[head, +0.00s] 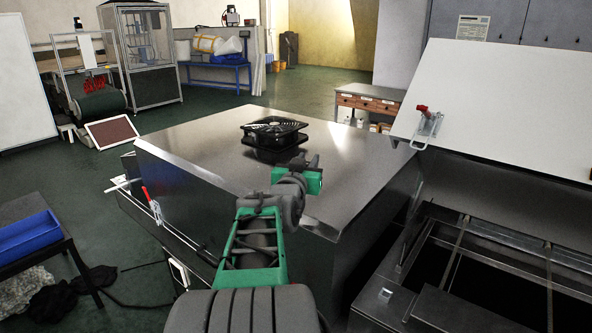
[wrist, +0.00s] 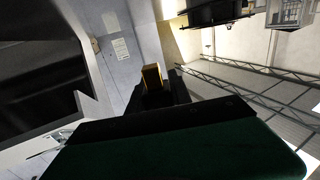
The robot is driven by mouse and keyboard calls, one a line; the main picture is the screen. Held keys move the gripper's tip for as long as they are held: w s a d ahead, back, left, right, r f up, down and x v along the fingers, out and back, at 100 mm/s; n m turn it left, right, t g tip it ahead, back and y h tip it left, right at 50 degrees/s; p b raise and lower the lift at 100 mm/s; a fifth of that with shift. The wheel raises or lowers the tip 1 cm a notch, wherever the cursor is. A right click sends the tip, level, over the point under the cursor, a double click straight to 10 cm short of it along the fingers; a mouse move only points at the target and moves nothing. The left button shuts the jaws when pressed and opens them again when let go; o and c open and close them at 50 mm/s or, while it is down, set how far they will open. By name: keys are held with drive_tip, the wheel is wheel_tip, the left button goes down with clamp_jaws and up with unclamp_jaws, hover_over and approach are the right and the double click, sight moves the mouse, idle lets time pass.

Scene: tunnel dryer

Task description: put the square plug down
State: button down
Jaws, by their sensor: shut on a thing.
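The square plug (wrist: 152,75) shows in the wrist view as a small yellow-orange block between the dark fingers of my gripper (wrist: 155,92). My gripper is shut on it. In the head view my gripper (head: 312,166) is at the end of my green and grey arm, above the near right part of the steel housing top (head: 210,150). The plug cannot be made out in the head view. Whether it touches the steel surface cannot be told.
A black fan (head: 273,133) sits on the steel top just beyond my gripper; it also shows in the wrist view (wrist: 215,14). To the right are a raised white lid (head: 500,110) and an open dark bay. The steel top left of the fan is clear.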

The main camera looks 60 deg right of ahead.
drive_tip(key=d+f, duration=0.1)
drive_tip(key=w+d+f, duration=0.1)
drive_tip(key=f, duration=0.1)
drive_tip(key=shift+w, duration=0.15)
wheel_tip(320, 180, down, 3)
drive_tip(key=shift+w+f+b, duration=0.1)
drive_tip(key=shift+w+b, duration=0.05)
drive_tip(key=shift+b, duration=0.6)
drive_tip(key=shift+a, duration=0.1)
drive_tip(key=c, duration=1.2)
unclamp_jaws()
drive_tip(key=shift+o, duration=0.2)
